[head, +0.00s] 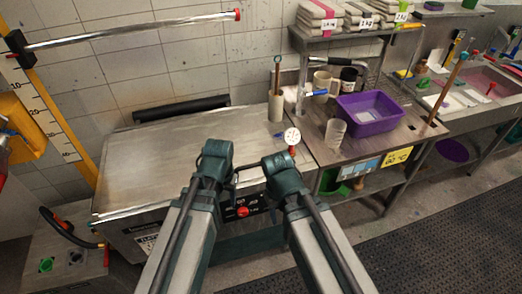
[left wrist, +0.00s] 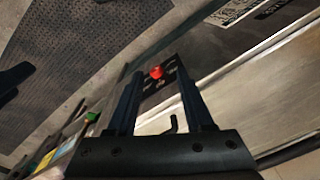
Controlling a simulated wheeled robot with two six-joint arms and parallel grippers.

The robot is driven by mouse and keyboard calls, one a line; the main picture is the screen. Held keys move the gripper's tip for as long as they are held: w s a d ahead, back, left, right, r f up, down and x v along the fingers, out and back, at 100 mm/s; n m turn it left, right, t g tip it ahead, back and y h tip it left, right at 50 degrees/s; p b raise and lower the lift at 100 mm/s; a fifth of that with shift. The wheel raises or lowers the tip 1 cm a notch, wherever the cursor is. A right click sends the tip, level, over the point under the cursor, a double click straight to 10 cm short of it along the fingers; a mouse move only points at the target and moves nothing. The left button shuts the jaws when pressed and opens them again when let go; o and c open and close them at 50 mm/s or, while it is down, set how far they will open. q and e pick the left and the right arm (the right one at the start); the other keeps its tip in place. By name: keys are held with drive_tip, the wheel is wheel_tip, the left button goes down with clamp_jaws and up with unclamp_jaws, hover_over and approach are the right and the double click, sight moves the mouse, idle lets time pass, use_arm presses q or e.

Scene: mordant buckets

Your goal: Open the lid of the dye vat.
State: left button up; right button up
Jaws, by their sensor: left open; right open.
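The dye vat (head: 185,145) is a wide steel box with a flat metal lid lying shut on top. Its front panel with a red knob (head: 243,211) shows between my arms. In the left wrist view the red knob (left wrist: 157,72) lies beyond and between the fingers of my left gripper (left wrist: 160,80), which is open and empty. A pale edge of the vat (left wrist: 285,85) runs along the right there. In the head view my left arm ends at the vat's front edge, and my right arm ends beside it; my arm links largely hide both grippers.
A steel bench right of the vat carries a purple tub (head: 370,113), a clear beaker (head: 335,132) and a mug. A round white dial (head: 292,136) stands at the vat's front right corner. A black bar (head: 181,109) lies along the vat's back. A dark floor mat (head: 440,220) is clear.

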use_arm(q)
drive_tip(key=w+r+m+p, duration=0.2)
drive_tip(key=w+r+p, duration=0.3)
drive_tip(key=w+r, duration=0.15)
drive_tip(key=m+t+p, duration=0.1)
drive_tip(key=m+t, duration=0.1)
drive_tip(key=m, duration=0.8)
approach(258, 163)
use_arm(e)
wheel_tip(258, 163, up, 8)
use_arm(q)
drive_tip(key=b+x, duration=0.8)
drive_tip(key=b, duration=0.5)
drive_tip(key=shift+w+f+b, duration=0.1)
drive_tip(key=shift+f+b, duration=0.2)
use_arm(e)
wheel_tip(258, 163, down, 13)
drive_tip(key=shift+f, duration=0.15)
use_arm(q)
drive_tip(key=shift+r, duration=0.1)
clamp_jaws()
